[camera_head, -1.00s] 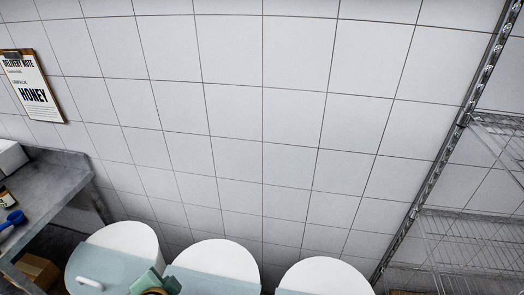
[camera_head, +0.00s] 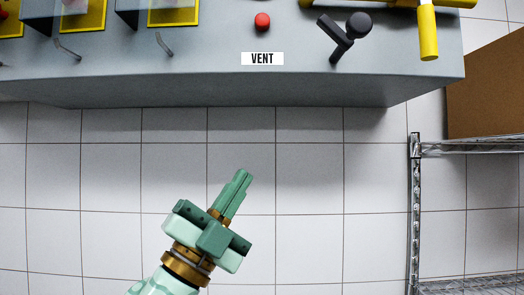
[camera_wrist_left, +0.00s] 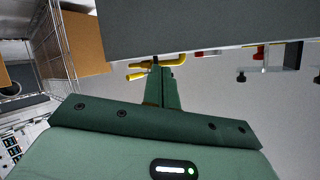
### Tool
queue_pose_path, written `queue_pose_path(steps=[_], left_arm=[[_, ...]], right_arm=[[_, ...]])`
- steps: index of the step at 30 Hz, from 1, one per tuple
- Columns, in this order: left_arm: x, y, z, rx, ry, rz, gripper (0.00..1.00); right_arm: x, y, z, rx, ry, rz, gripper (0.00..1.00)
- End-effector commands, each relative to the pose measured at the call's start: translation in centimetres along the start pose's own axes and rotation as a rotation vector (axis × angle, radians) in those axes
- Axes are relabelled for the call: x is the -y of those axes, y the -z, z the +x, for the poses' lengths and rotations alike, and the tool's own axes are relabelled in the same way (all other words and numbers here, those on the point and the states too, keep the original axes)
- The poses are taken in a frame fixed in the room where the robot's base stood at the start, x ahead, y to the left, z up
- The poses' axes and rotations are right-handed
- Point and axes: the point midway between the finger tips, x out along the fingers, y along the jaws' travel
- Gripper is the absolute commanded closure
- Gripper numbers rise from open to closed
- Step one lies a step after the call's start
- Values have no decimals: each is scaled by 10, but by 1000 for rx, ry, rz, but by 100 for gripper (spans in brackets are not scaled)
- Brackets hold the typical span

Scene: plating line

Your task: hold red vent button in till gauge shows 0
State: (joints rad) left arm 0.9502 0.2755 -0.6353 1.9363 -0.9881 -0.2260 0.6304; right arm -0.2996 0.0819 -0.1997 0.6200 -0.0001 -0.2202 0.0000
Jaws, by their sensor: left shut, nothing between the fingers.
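The red vent button (camera_head: 262,22) sits on the grey machine top (camera_head: 215,55), just above a white label reading VENT (camera_head: 262,58). My left gripper (camera_head: 241,175) is shut and empty. In the head view it shows below the machine's front edge, apart from the button, with its fingers pointing up and slightly right. In the left wrist view its closed fingers (camera_wrist_left: 164,72) reach toward the grey machine (camera_wrist_left: 190,25), and a small red part shows at the right. No gauge shows in the frames. My right gripper is not in view.
A black lever (camera_head: 345,35) and a yellow handle (camera_head: 428,32) stand right of the button. Yellow-framed units (camera_head: 82,30) are at the left. A wire shelf (camera_head: 470,147) with a cardboard box (camera_head: 490,85) stands at the right. The tiled area below the machine is clear.

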Motion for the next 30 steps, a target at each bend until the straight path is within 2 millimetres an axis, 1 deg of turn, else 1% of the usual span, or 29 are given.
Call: queue_pose_path(steps=[1, 2, 3, 6, 8, 9, 11, 12, 14, 15, 18, 19, 21, 24, 30], left_arm=[[9, 25, 26, -119, -33, 47, 100], [11, 41, 39, -192, -66, 76, 100], [14, 63, 57, -290, -120, 124, 100], [20, 110, 95, -487, -309, 286, 100], [28, 126, 113, -543, -434, 402, 100], [35, 133, 124, -553, -517, 480, 100], [53, 138, 139, -527, -627, 596, 100], [69, 139, 148, -489, -689, 668, 100], [95, 140, 160, -409, -761, 760, 100], [114, 140, 166, -350, -793, 809, 100], [150, 142, 174, -233, -832, 879, 100], [157, 143, 175, -207, -838, 891, 100], [170, 144, 177, -162, -844, 910, 100], [180, 145, 178, -131, -847, 922, 100], [181, 145, 178, -128, -848, 924, 100]], right_arm=[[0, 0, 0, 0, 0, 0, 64], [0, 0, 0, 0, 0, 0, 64], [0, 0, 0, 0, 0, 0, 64], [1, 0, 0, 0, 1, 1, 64], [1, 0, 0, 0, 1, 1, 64], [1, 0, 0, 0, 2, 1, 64], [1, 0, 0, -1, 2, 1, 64], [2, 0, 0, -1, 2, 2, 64], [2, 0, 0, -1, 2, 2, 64], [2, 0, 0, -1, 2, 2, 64], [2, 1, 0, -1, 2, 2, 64], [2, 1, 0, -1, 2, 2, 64], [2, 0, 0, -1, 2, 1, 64], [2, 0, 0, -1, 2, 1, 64], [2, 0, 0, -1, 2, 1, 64]])
